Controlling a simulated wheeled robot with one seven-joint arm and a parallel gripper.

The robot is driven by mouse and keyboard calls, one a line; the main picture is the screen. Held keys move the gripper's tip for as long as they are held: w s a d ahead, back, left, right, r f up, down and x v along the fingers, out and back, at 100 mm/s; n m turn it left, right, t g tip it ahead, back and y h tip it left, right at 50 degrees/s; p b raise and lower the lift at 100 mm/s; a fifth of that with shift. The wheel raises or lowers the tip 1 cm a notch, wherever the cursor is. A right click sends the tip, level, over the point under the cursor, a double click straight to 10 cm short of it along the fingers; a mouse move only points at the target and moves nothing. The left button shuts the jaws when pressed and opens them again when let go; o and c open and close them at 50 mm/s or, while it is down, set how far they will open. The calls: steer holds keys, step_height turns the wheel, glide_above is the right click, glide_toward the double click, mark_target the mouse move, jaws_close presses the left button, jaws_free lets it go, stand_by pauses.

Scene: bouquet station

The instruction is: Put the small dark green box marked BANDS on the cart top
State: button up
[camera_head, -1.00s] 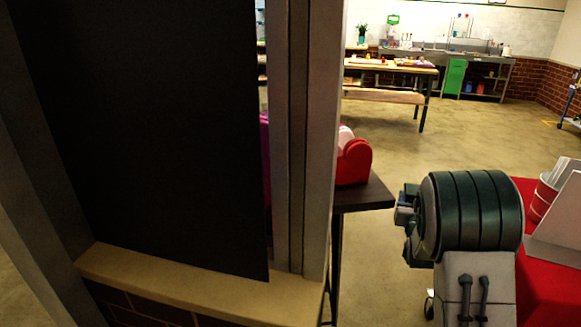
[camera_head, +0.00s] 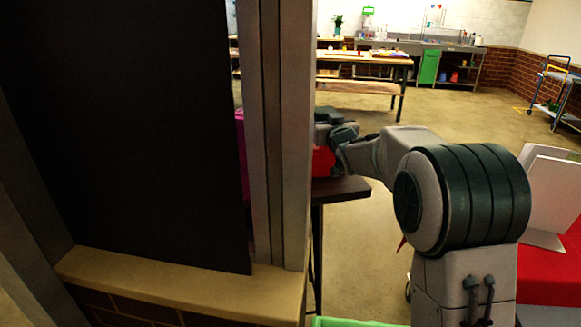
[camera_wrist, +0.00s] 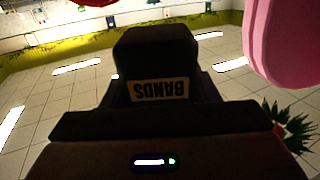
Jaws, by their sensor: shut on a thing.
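The dark box marked BANDS (camera_wrist: 165,52) fills the middle of the wrist view, its label upside down in the picture. My gripper (camera_wrist: 165,90) is shut on it, with dark fingers on either side. In the head view my gripper (camera_head: 332,130) is at the end of my outstretched arm, above the dark side table (camera_head: 343,190) and by a red object (camera_head: 322,161). The box cannot be made out there. A blue and yellow wheeled cart (camera_head: 553,84) stands far off at the right; I cannot tell whether it is the task's cart.
A dark panel in a grey frame (camera_head: 283,130) on a brick ledge (camera_head: 190,290) blocks the left. A red-covered table (camera_head: 550,289) with white cards (camera_head: 553,195) is close at right. A green edge (camera_head: 350,322) shows at the bottom. Open floor (camera_head: 470,115) lies beyond.

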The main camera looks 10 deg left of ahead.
mark_target(317, 163)
step_height(317, 163, down, 16)
steer(key=shift+r+p, duration=0.25)
steer(key=shift+p, duration=0.6)
steer(key=shift+f, duration=0.3)
steer(key=shift+f+b, duration=0.2)
steer(key=shift+b, duration=0.1)
steer(key=o, duration=1)
steer(key=shift+r, duration=0.1)
steer(key=shift+r+p, duration=0.2)
steer(key=shift+p, duration=0.2)
steer(key=b+v, duration=0.3)
steer(key=v, duration=0.9)
steer(key=shift+d+f, duration=0.1)
